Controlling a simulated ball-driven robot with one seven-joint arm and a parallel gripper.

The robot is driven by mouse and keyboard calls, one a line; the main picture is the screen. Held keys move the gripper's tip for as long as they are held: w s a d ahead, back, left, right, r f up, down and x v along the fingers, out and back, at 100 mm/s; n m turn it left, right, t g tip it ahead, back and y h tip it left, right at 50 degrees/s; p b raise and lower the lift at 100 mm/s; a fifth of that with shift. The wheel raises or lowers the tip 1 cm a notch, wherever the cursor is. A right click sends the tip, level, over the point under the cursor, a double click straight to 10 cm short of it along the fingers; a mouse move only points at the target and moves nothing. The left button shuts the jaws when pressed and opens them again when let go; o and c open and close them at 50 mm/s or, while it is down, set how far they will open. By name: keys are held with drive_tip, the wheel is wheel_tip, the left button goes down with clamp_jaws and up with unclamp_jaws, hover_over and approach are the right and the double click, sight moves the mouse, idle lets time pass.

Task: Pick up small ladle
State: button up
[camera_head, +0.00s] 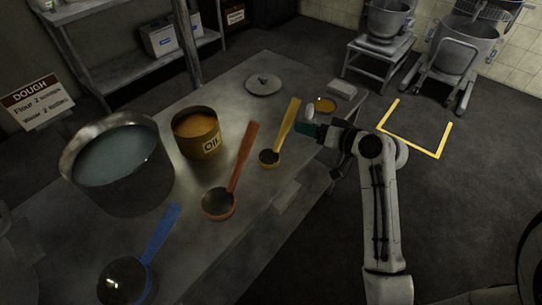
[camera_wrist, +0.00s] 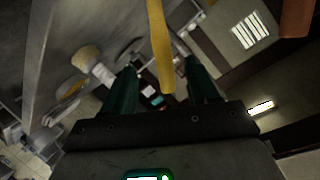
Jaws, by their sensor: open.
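The small ladle is the yellow one (camera_head: 285,120). Its bowl rests on the metal table and its handle slants up toward the back right. My gripper (camera_head: 303,129) is just right of this handle in the head view, with teal fingers pointing left. In the wrist view the yellow handle (camera_wrist: 158,40) hangs in the gap between the fingers of my open gripper (camera_wrist: 160,72), with its end near the palm. I see no finger pressing on it.
An orange-red ladle (camera_head: 243,160) stands close to the left, and a blue ladle (camera_head: 160,235) lies nearer. Open floor (camera_head: 470,190) lies right.

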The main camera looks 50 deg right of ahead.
sight(281, 132)
drive_tip(key=p+x, duration=0.1)
drive_tip(key=x, duration=0.9)
drive_tip(key=shift+w+p, duration=0.3)
drive_tip(key=shift+w, duration=0.05)
drive_tip(key=shift+r, duration=0.1)
clamp_jaws()
